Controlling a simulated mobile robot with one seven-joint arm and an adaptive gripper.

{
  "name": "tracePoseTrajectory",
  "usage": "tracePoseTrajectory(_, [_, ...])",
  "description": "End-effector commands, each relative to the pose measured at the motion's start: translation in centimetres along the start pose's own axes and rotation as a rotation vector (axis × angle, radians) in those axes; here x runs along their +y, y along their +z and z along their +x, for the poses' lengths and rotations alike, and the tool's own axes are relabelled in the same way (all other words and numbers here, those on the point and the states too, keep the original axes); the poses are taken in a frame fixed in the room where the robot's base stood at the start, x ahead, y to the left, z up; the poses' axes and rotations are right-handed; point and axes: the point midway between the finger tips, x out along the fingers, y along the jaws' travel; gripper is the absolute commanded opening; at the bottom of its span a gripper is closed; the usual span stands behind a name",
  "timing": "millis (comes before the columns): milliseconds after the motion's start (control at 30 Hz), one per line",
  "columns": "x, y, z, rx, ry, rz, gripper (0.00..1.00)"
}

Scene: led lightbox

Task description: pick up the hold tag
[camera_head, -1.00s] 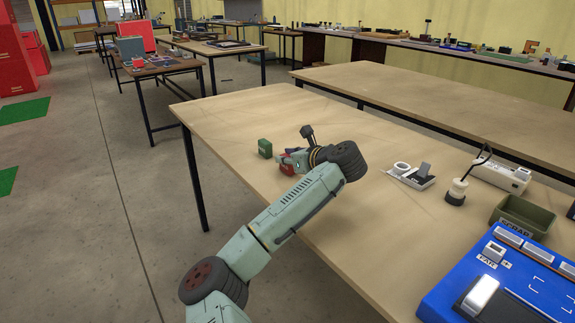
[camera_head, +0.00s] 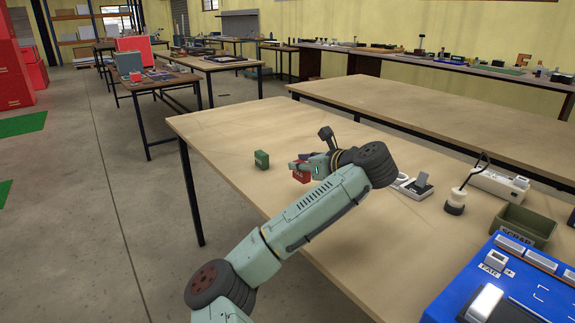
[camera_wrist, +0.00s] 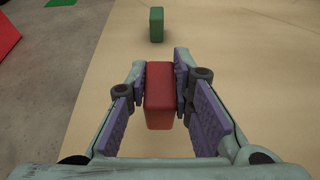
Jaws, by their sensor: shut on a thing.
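My gripper (camera_wrist: 158,93) is shut on a red block (camera_wrist: 159,98), with a purple ribbed pad against each side of it in the wrist view. In the head view the red block (camera_head: 301,176) shows under my gripper (camera_head: 298,166), partly covered by it, with faint lettering on its face. A green block (camera_head: 261,159) stands upright on the wooden table, to the left of my gripper and apart from it; it also shows in the wrist view (camera_wrist: 156,24), beyond the red block. I cannot read a hold tag on either block.
To the right stand a tape dispenser (camera_head: 418,187), a cream-and-black tool (camera_head: 456,202), a green scrap bin (camera_head: 526,222) and a blue lightbox panel (camera_head: 520,285). Another table lies behind.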

Motion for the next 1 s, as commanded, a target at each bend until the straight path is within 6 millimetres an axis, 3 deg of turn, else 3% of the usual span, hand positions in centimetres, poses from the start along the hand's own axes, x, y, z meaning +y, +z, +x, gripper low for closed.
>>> tracePoseTrajectory(33, [-0.3, -0.6, -1.5, -0.003, -0.007, 0.001, 0.0])
tracePoseTrajectory(67, [-0.2, 0.3, -1.9, -0.002, -0.001, 0.001, 0.0])
tracePoseTrajectory(333, [-0.3, 0.2, -3.9, -0.001, 0.0, 0.002, 0.0])
tracePoseTrajectory(733, [-0.5, -1.1, -6.6, 0.002, 0.0, 0.001, 0.0])
tracePoseTrajectory(800, [-1.2, -2.4, -7.0, 0.005, -0.016, -0.005, 0.0])
tracePoseTrajectory(1000, [-1.4, -2.5, -8.3, 0.002, -0.022, -0.007, 0.0])
